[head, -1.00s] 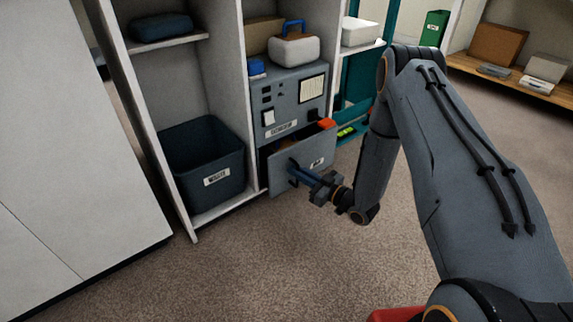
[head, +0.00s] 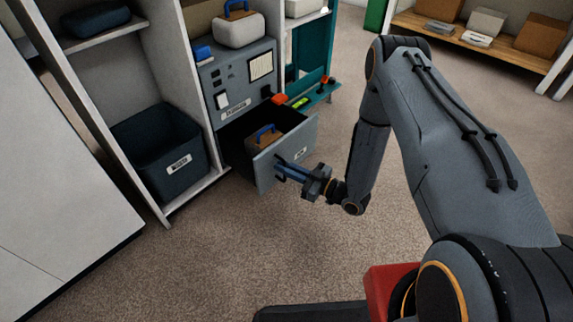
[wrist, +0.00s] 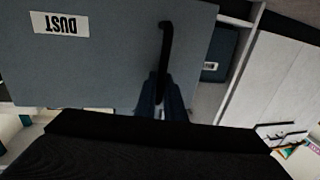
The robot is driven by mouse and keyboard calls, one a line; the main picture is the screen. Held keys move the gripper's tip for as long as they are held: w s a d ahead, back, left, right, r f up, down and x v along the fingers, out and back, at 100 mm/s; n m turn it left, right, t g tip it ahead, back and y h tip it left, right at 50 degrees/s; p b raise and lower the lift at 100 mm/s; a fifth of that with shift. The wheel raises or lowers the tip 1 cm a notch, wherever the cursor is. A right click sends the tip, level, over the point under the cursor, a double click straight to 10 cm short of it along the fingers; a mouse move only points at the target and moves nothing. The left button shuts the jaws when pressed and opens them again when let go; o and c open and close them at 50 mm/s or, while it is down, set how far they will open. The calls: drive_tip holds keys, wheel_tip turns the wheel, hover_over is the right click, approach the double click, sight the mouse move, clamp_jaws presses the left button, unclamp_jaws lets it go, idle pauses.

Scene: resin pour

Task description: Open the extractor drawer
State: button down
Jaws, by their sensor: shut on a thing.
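The extractor (head: 225,88) is a grey cabinet in the shelf unit, with a drawer at its bottom. The drawer front (head: 293,149) stands well out from the cabinet, and the drawer is open at the top. Inside it sits a brown thing with a blue handle (head: 265,135). My gripper (head: 281,170) is shut on the black handle at the left part of the drawer front. In the wrist view the dark handle (wrist: 165,45) runs down between my fingers (wrist: 160,98), and an upside-down "DUST" label (wrist: 61,23) is on the drawer front (wrist: 110,60).
A dark labelled bin (head: 160,155) stands left of the drawer on the shelf floor. A white cabinet (head: 60,200) fills the left side. A teal rack (head: 313,60) is right of the extractor. Carpet in front of the drawer is clear.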

drive_tip(key=c, duration=1.8)
unclamp_jaws()
drive_tip(key=shift+c, duration=0.2)
drive_tip(key=shift+d, duration=0.1)
drive_tip(key=p+v, duration=0.2)
drive_tip(key=v, duration=0.5)
drive_tip(key=shift+s+d+p, duration=0.25)
drive_tip(key=shift+p, duration=0.1)
drive_tip(key=shift+f, duration=0.1)
